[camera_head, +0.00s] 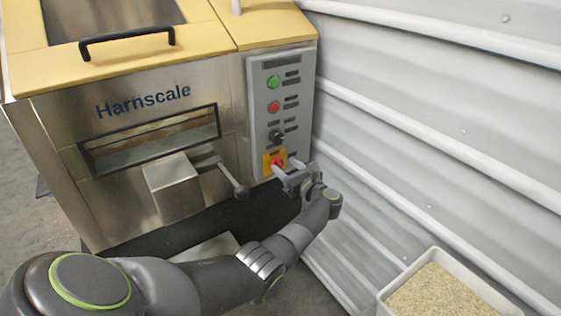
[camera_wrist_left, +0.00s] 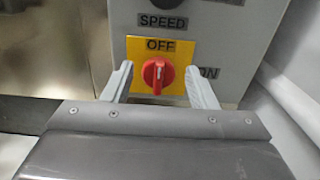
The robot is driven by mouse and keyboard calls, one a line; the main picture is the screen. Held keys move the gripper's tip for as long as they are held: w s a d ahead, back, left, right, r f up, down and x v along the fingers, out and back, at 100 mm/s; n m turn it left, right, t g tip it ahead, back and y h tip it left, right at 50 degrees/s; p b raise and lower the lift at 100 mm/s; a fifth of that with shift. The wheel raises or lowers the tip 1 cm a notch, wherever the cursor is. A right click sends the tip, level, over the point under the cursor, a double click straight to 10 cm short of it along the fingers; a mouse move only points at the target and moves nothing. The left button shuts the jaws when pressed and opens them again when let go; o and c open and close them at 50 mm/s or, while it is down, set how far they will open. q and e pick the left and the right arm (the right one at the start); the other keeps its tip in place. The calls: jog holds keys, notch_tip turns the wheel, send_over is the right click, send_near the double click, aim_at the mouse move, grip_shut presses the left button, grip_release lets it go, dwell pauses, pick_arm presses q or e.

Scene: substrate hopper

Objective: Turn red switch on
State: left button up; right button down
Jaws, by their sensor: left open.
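The red switch (camera_wrist_left: 157,75) is a rotary knob on a yellow plate (camera_wrist_left: 172,49) at the bottom of the grey control panel. Its grip ridge stands upright, in line with the OFF label above it; the ON label (camera_wrist_left: 209,73) is to its right, partly hidden by a finger. In the head view the red switch (camera_head: 277,162) is partly covered by my gripper. My left gripper (camera_head: 285,172) is open, and in the left wrist view its fingers (camera_wrist_left: 160,87) stand on either side of the knob. I cannot tell whether they touch it. My right gripper is not in view.
The control panel (camera_head: 261,107) also has a green button (camera_head: 273,82), a red button (camera_head: 273,107) and a black speed knob (camera_head: 277,136). A lever (camera_head: 229,180) sticks out left of my gripper. A corrugated wall (camera_head: 420,100) stands close on the right. A grain-filled tray (camera_head: 398,283) is at lower right.

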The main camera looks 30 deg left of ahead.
aim_at(280, 161)
pick_arm(q)
jog(key=shift+x, duration=1.9)
jog(key=shift+c, duration=0.2)
